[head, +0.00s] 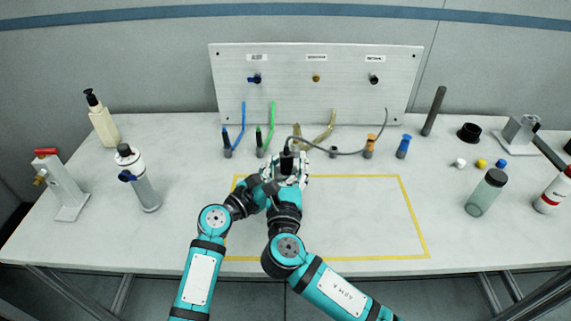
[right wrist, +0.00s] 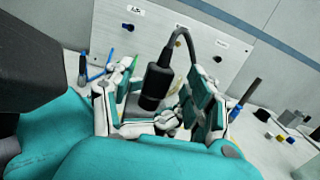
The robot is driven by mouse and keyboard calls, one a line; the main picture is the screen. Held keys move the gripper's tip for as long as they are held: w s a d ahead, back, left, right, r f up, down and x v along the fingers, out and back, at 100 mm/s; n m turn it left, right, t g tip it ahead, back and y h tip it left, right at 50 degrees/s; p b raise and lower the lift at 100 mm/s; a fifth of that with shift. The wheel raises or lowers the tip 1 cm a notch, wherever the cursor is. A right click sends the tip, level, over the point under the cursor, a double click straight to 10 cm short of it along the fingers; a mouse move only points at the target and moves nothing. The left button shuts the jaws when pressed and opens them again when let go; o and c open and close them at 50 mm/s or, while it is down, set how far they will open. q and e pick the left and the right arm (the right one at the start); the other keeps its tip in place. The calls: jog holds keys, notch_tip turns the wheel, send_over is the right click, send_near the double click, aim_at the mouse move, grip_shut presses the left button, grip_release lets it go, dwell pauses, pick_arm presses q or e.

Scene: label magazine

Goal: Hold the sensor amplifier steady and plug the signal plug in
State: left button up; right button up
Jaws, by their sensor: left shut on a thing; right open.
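The signal plug (head: 286,162) is a black cylinder with a grey cable leaving its top. It also shows in the right wrist view (right wrist: 153,88), standing between the spread fingers of my right gripper (right wrist: 160,115). My right gripper (head: 289,170) is open around it; contact with the fingers cannot be told. My left gripper (head: 266,187) is shut close beside the right one, left of the plug. The sensor amplifier is hidden by the grippers, and whether the plug's lower end is in its socket cannot be seen.
The grey cable (head: 350,153) arcs right and up toward the upright panel (head: 315,100). Several small tools and fittings stand before the panel. A spray bottle (head: 140,180) stands left, a greenish bottle (head: 484,195) right. The yellow-outlined area (head: 360,220) is clear right of my arms.

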jog(key=s, duration=1.2)
jog(key=shift+a+f, duration=0.2)
jog(key=shift+f, duration=0.2)
pick_arm(q)
jog(key=o, duration=1.5)
jog(key=shift+c, duration=0.2)
